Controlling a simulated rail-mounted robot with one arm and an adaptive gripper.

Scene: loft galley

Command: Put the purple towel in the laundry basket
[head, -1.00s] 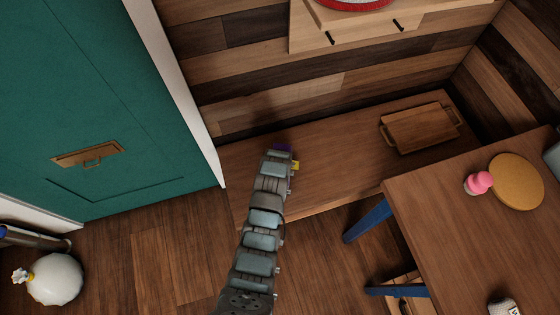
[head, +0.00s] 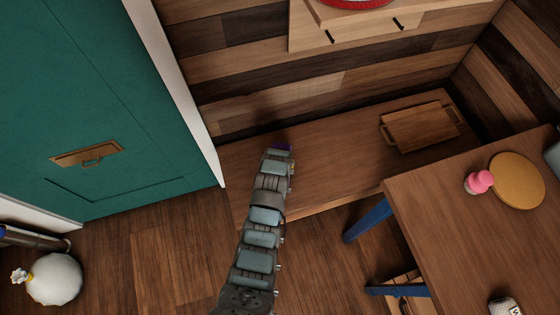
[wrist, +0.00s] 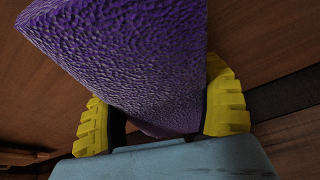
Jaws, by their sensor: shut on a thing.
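The purple towel (wrist: 135,55) fills the upper middle of the wrist view, a bulky shape with a bumpy surface. My gripper (wrist: 165,118) is shut on it, with one yellow finger on each side. In the head view a small purple bit of the towel (head: 281,147) shows past the end of my arm, over the left part of the wooden bench. My arm hides the rest of it and the fingertips there. I cannot tell whether the towel touches the bench. No laundry basket is recognisable in either view.
The wooden bench (head: 335,170) runs along the plank wall and holds a wooden tray (head: 420,128). A table (head: 450,230) with a pink item (head: 479,182) and a round board (head: 517,181) stands at right. A teal door (head: 90,70) is at left. Floor between is clear.

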